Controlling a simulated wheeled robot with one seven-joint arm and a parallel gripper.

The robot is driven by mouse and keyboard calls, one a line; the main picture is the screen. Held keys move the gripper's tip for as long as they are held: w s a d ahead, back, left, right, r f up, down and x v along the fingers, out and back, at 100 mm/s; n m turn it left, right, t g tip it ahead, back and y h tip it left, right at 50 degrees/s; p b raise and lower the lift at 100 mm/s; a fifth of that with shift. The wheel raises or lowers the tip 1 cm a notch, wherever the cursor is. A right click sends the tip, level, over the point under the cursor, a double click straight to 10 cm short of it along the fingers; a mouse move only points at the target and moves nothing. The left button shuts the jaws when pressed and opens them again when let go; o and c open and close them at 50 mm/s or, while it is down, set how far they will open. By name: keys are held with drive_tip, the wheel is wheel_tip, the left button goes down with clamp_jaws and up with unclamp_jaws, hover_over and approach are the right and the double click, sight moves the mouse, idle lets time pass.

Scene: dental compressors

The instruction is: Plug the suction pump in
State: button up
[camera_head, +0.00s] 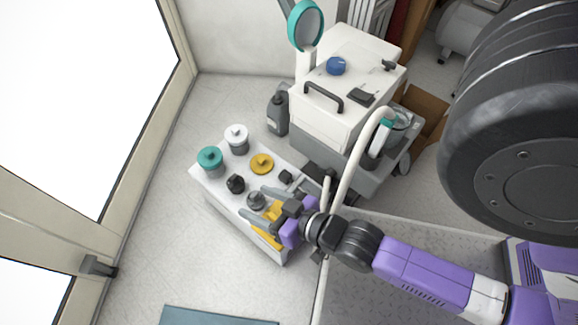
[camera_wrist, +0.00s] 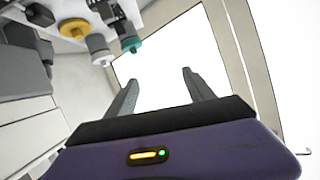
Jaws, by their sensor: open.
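I cannot tell for sure which unit is the suction pump, and no plug or socket can be made out clearly. A white wheeled machine (camera_head: 335,65) with a black handle, a blue knob and a thick pale hose (camera_head: 350,165) stands at the back. In front of it is a low white unit (camera_head: 225,190) with several coloured knobs and yellow parts. My gripper (camera_head: 254,203) is over the right part of this unit, with its fingers pointing left. In the wrist view my gripper (camera_wrist: 160,77) is open, with nothing between its fingers.
A teal knob (camera_head: 210,157), a white knob (camera_head: 237,136) and a yellow disc (camera_head: 262,163) stand up from the low unit. A dark grey bottle (camera_head: 278,114) stands behind it. A glazed door (camera_head: 85,90) is at left. The floor between is clear.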

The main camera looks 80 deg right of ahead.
drive_tip(key=w+d+f+m+g+h+p, duration=0.1)
drive_tip(key=w+d+f+m+g+p, duration=0.35)
drive_tip(key=d, duration=0.55)
drive_tip(key=m+g+y+p, duration=0.5)
drive_tip(key=m+g+p, duration=0.3)
drive_tip(key=m, duration=0.5)
hover_over(284, 173)
drive_tip(key=b, duration=0.1)
drive_tip(key=shift+g, duration=0.45)
drive_tip(key=shift+f, duration=3.95)
drive_tip(key=shift+f+b, duration=0.8)
drive_tip(key=shift+f, duration=0.55)
drive_tip(key=shift+a, duration=0.1)
